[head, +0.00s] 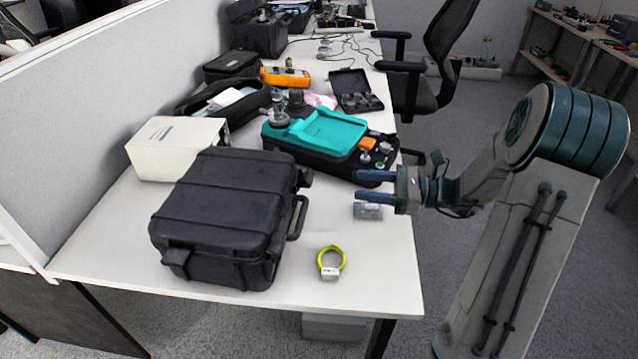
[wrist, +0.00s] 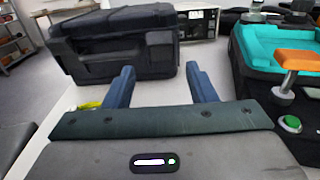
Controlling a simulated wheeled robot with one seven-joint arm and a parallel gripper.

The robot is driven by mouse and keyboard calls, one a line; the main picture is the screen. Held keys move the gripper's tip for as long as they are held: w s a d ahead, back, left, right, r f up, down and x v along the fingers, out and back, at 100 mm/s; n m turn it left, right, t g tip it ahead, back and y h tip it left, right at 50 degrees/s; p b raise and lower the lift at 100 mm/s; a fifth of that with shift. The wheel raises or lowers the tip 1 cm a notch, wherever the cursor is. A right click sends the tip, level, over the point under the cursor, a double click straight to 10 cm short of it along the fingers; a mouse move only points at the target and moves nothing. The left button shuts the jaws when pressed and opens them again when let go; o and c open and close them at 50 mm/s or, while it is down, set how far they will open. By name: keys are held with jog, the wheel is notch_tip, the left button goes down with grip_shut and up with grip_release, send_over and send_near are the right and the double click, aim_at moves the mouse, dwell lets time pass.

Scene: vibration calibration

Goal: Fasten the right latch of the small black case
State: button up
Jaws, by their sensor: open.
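The black case (head: 222,202) sits closed-lidded on the front left of the white desk in the head view. Its carrying handle (head: 298,217) is on the side facing right, and a dark latch-like part (head: 304,177) sticks out near the far end of that side. I cannot tell whether it is fastened. The case also shows in the upper left of the wrist view (wrist: 115,45). My gripper (head: 361,186) is open and empty, right of the case and apart from it. In the wrist view its two fingers (wrist: 160,78) point toward the case.
A teal-topped black kit (head: 325,135) lies just behind my gripper. A small grey block (head: 368,212) is below it. A yellow-green ring with a white tag (head: 330,264) lies at the front. A white box (head: 170,146) stands behind the case. The front right desk corner is clear.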

aim_at(313, 179)
jog(key=b+x, duration=0.1)
jog(key=x, duration=1)
jog(key=shift+a, duration=0.15)
jog(key=c, duration=0.7)
